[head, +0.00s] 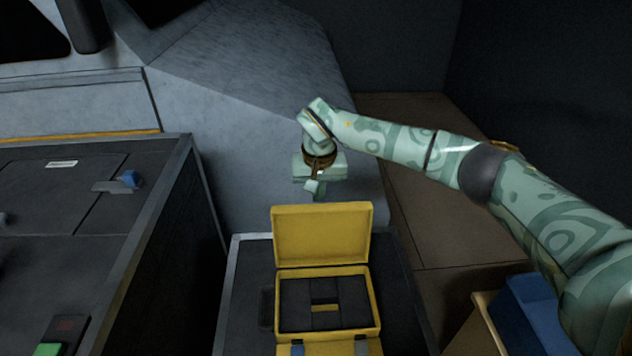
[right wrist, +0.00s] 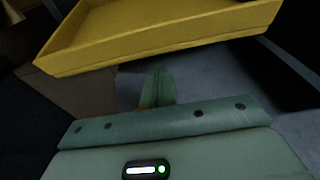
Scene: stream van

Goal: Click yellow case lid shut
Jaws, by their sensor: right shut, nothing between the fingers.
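The yellow case (head: 374,310) stands open on a dark, light-edged surface in the head view. Its lid (head: 321,235) is raised, close to upright at the back. My right gripper (head: 318,196) is above and behind the raised lid, shut and empty, pointing down. In the right wrist view, the gripper fingers (right wrist: 158,88) are together below the yellow lid (right wrist: 165,35); whether they touch it I cannot tell. My left gripper is not in view.
A dark cabinet (head: 90,220) with a blue-knobbed lever (head: 129,179) stands at the left. A blue bin (head: 532,312) sits at the lower right. A grey sloped panel (head: 250,100) lies behind the gripper. Brown floor (head: 440,225) shows at the right.

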